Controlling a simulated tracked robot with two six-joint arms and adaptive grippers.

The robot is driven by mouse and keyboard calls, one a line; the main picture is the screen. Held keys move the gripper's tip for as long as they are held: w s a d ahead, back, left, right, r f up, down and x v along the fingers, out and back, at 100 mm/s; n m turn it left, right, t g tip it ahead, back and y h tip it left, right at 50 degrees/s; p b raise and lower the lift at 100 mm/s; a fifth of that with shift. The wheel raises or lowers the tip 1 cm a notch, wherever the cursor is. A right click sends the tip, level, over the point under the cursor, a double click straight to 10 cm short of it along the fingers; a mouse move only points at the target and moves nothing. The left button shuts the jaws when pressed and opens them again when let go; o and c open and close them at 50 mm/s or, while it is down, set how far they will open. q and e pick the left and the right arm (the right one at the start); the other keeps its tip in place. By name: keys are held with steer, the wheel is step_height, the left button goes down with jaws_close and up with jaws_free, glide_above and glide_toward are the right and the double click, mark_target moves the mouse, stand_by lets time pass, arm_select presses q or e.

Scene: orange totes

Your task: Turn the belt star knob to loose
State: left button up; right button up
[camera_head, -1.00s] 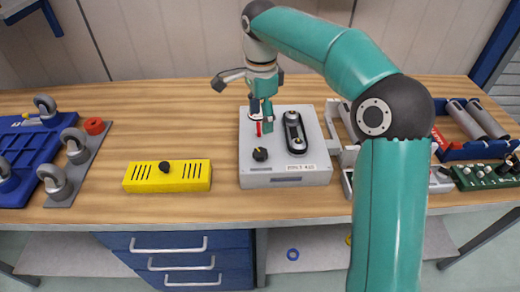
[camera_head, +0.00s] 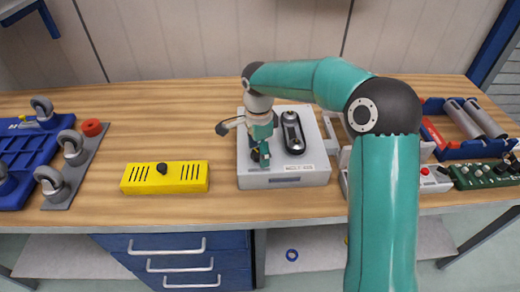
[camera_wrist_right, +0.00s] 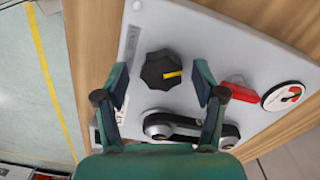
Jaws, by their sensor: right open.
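The belt star knob (camera_wrist_right: 162,70) is black and lobed with a yellow pointer mark. It sits on the light grey machine box (camera_head: 310,178). In the right wrist view it lies between and just beyond the fingertips of my right gripper (camera_wrist_right: 160,78), which is open with a gap on each side. In the head view my right gripper (camera_head: 259,158) is over the front left of the box and mostly hides the knob. The belt unit (camera_head: 293,134), a dark loop with rollers, is beside it; it also shows in the right wrist view (camera_wrist_right: 180,128). My left gripper is not in view.
A red lever (camera_wrist_right: 238,90) and a round gauge (camera_wrist_right: 284,96) are on the same box. A yellow box (camera_head: 186,178) with a black knob stands to its left. A blue crate (camera_head: 458,151) and a green board (camera_head: 480,176) are at the right. Bare wood lies behind the yellow box.

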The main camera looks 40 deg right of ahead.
steer(key=c, duration=1)
steer(key=shift+d, duration=0.3)
steer(key=shift+c, duration=0.6)
steer(key=shift+a, duration=0.2)
